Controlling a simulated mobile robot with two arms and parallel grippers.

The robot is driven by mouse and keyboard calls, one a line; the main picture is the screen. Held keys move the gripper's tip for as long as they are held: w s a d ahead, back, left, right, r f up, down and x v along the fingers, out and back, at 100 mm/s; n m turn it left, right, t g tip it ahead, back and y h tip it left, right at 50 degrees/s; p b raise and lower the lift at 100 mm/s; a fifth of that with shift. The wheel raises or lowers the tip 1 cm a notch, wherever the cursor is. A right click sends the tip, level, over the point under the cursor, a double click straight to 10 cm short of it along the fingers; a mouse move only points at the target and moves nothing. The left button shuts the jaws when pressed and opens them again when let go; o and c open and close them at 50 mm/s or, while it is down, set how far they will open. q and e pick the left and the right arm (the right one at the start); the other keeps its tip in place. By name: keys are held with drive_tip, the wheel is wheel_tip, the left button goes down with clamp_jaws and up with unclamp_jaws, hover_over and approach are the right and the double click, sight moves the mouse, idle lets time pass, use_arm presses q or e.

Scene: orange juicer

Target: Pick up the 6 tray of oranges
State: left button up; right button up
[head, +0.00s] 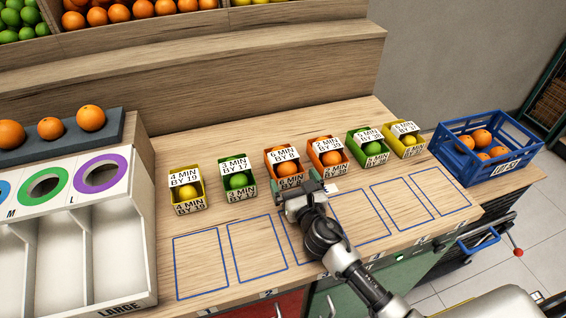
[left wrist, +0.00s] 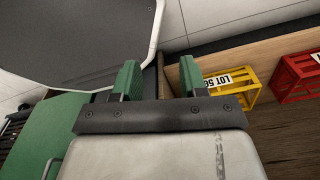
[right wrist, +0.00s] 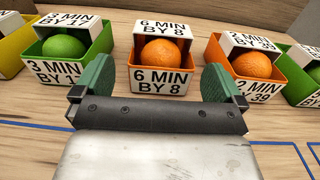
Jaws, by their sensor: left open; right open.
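The orange tray labelled "6 MIN BY 8" (head: 285,167) stands on the wooden counter in the head view, third from the left in a row of small trays, with an orange in it. In the right wrist view this tray (right wrist: 161,72) is straight ahead, between and beyond the fingertips. My right gripper (head: 306,190) is open and empty, just in front of the tray; its green fingers (right wrist: 159,80) show apart in the right wrist view. My left gripper (left wrist: 158,80) is open and empty in the left wrist view, away from the trays. It is not visible in the head view.
A green tray (right wrist: 62,55) and an orange "2 MIN BY 39" tray (right wrist: 249,76) flank it closely. Blue outlined rectangles (head: 258,249) mark the counter front. A blue crate of oranges (head: 487,147) stands right, a sizing box (head: 75,220) left. A yellow crate (left wrist: 240,88) is near my left gripper.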

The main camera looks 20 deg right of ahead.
sight(287, 166)
drive_tip(key=w, duration=0.6)
drive_tip(key=shift+a+f, duration=0.1)
drive_tip(key=shift+f, duration=0.05)
use_arm(q)
drive_tip(key=shift+w+d+r, duration=0.15)
drive_tip(key=shift+w+d, duration=0.05)
drive_tip(key=shift+w, duration=0.5)
use_arm(e)
drive_tip(key=c, duration=0.8)
use_arm(q)
drive_tip(key=shift+s, duration=0.1)
use_arm(e)
drive_tip(key=shift+c, duration=0.2)
drive_tip(key=shift+r, duration=0.2)
